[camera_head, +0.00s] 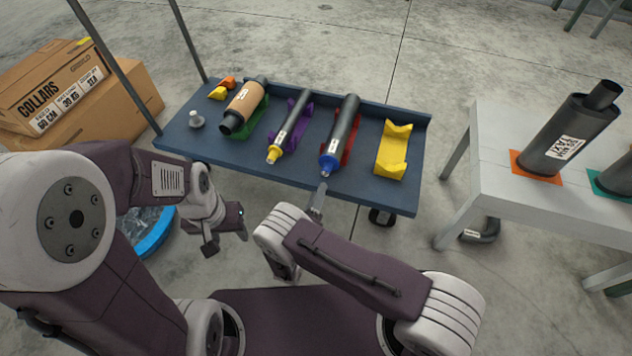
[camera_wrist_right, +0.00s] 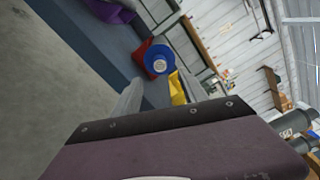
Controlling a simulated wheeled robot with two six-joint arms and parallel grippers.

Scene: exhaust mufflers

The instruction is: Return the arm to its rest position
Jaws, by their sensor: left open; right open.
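My left gripper (camera_head: 227,237) is open and empty, hanging over the floor in front of the blue cart. My right gripper (camera_head: 317,201) is at the cart's front edge, just in front of the blue-capped muffler (camera_head: 342,135). That muffler lies in a red cradle (camera_head: 351,147), and its blue cap (camera_wrist_right: 158,60) shows beyond the fingers in the right wrist view. The right gripper is open with nothing seen between its fingers. It is partly hidden by my forearm in the head view.
The blue cart (camera_head: 260,168) also holds a yellow-tipped muffler (camera_head: 289,128), a tan-wrapped muffler (camera_head: 243,106) and an empty yellow cradle (camera_head: 393,149). A white table (camera_head: 490,190) with a dark muffler (camera_head: 570,130) stands right. Cardboard boxes (camera_head: 60,90) and a blue tub (camera_head: 150,240) are left.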

